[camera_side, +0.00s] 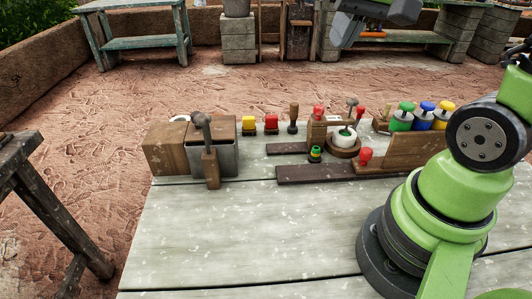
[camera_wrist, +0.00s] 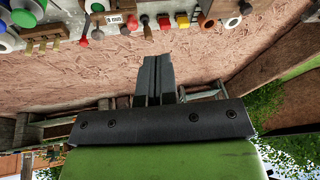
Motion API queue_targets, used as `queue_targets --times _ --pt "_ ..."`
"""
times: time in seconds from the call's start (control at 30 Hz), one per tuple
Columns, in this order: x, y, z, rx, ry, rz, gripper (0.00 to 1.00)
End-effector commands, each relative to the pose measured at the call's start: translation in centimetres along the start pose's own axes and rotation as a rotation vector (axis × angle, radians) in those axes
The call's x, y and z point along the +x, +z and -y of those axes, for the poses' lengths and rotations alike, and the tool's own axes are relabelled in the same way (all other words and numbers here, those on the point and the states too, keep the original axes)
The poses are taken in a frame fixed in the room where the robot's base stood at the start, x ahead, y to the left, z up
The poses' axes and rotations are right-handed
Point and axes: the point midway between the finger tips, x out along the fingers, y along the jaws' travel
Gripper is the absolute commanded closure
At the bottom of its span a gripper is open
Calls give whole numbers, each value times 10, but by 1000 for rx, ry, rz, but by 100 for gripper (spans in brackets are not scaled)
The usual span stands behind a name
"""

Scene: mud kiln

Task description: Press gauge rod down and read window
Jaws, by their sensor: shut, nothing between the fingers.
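A small upright wooden block (camera_side: 317,134) stands mid-bench in the side view, with a red-knobbed rod (camera_side: 318,112) on top; this looks like the gauge, but I cannot be sure. A small white label (camera_side: 334,119) shows beside it. The wrist view shows a white label (camera_wrist: 115,19) reading what looks like "8 mm", near a red knob (camera_wrist: 132,22). A window is too small to make out. My gripper (camera_side: 342,36) is high above and beyond the bench items, apart from everything. In the wrist view its fingers (camera_wrist: 157,62) are together and empty.
A wood-and-metal box (camera_side: 210,155) with an upright lever (camera_side: 202,122) stands left. The bench front (camera_side: 250,235) is clear.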

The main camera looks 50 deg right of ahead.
Motion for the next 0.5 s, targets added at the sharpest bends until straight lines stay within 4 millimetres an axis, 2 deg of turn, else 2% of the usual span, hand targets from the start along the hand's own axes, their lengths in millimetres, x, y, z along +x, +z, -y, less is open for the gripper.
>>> queue_targets --times 0.03,0.1,0.23,0.33,0.5 --pt "-12 17 12 -38 -42 -39 100" --pt "-24 39 24 -76 -101 -81 100" --pt "-37 75 36 -130 -201 -136 100" --pt "-42 94 39 -157 -258 -161 100" --pt "-44 108 40 -175 -302 -178 100"
